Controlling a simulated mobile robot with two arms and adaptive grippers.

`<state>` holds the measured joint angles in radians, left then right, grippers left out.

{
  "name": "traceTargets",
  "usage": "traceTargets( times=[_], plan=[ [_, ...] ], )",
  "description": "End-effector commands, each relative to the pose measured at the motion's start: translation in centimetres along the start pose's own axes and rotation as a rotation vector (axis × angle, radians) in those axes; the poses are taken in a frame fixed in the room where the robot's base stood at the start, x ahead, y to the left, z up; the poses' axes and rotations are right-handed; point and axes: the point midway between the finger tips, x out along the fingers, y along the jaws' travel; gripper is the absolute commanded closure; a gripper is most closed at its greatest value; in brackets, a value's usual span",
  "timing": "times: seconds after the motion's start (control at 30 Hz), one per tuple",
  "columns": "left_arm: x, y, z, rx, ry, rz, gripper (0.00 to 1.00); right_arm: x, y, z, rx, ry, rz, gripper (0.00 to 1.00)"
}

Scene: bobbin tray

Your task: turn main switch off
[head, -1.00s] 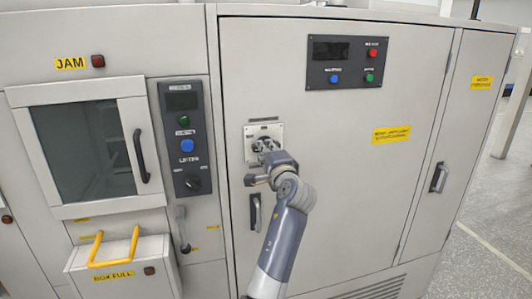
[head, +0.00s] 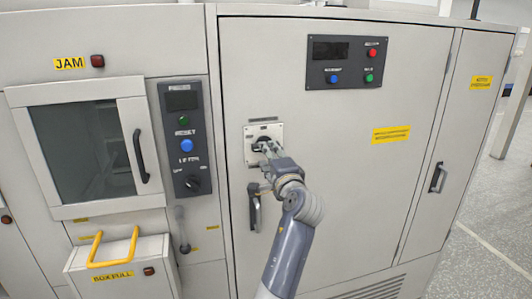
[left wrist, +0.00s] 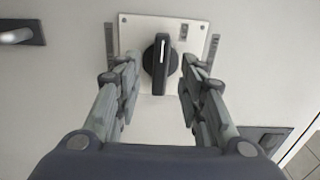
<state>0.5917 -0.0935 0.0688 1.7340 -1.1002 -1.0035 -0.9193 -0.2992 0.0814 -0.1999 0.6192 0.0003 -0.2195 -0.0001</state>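The main switch (head: 260,141) is a black rotary knob on a light square plate on the large cabinet door, left of its middle. In the left wrist view the knob (left wrist: 160,64) has a white line running along its upright length. My left gripper (head: 266,150) is in front of the plate in the head view and covers part of the knob. In the left wrist view the open fingers (left wrist: 158,88) stand on either side of the knob, with a gap on both sides. My right gripper is not in view.
A door handle (head: 254,214) is just below the switch, close to my wrist. A dark button panel (head: 347,62) is up and right. A lifter panel (head: 184,140) with a knob is to the left. The door right of the switch is mostly flat and clear.

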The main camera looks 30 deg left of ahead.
Motion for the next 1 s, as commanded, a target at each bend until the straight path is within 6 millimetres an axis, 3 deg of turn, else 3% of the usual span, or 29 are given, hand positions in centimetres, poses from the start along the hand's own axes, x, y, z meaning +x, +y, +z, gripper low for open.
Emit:
traceTargets(
  times=[0.1,0.27,0.83,0.93,1.0],
  plan=[
    [-1.9,0.1,0.0,-0.002,0.002,0.002,0.63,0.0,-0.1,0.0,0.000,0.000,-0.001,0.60],
    [-3.4,0.1,0.0,-0.003,0.000,0.002,0.63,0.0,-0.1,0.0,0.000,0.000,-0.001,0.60],
    [-3.6,0.2,0.0,0.000,0.001,0.003,0.63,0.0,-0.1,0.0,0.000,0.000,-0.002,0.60],
    [-3.5,1.7,-0.8,0.007,0.023,0.020,0.63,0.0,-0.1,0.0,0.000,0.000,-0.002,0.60],
    [-3.4,4.3,-2.1,0.015,0.063,0.050,0.63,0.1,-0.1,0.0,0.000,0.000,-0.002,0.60]
  ],
)
